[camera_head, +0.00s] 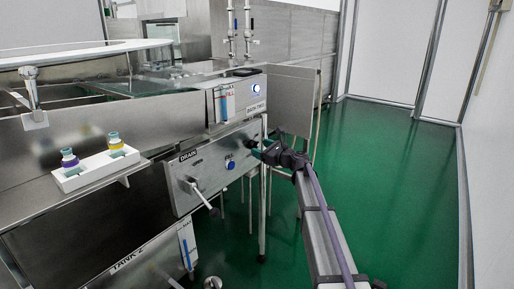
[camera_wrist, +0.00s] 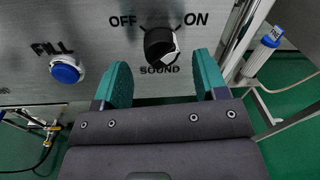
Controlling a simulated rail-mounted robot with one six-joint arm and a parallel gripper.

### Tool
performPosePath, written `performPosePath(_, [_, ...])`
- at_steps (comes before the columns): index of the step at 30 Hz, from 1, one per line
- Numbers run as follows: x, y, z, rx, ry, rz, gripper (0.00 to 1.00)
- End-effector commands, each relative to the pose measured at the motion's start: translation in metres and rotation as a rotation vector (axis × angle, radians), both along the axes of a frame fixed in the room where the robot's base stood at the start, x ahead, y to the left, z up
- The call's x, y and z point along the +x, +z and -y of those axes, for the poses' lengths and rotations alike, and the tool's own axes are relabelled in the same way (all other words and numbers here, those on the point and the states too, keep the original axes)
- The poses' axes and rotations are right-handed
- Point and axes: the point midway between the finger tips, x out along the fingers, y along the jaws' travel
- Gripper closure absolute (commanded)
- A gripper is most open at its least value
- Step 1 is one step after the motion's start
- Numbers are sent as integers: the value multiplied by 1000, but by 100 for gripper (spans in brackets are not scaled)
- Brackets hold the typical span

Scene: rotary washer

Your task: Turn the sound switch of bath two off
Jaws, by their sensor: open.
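The sound switch (camera_wrist: 160,46) is a black rotary knob on a steel panel in the wrist view. OFF is printed at its upper left, ON at its upper right and SOUND below it. A white patch shows at its lower right; which mark it is turned to is unclear. My gripper (camera_wrist: 162,74) is open, with its teal fingertips below and to either side of the knob, apart from it and holding nothing. In the head view my gripper (camera_head: 266,150) is at the right end of the drain panel (camera_head: 207,168) and hides the switch. A BATH TWO label (camera_head: 255,106) is above.
A blue FILL button (camera_wrist: 67,68) is left of the knob; it also shows in the head view (camera_head: 230,164). The drain lever (camera_head: 204,196) sticks out further left. A lit blue button (camera_head: 256,88) is on the upper panel. The green floor (camera_head: 390,180) at the right is clear.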

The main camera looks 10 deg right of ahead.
Motion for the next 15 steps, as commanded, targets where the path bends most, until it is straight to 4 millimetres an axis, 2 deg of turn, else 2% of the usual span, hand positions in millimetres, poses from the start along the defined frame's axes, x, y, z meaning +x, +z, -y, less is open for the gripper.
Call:
performPosePath(1, [9, 0, -6, 0, 1, 0, 34])
performPosePath(5, [20, 0, -16, -1, 0, 1, 34])
performPosePath(13, [22, 0, -18, -1, 0, 1, 34])
performPosePath(15, [22, 0, -18, -1, 0, 1, 40])
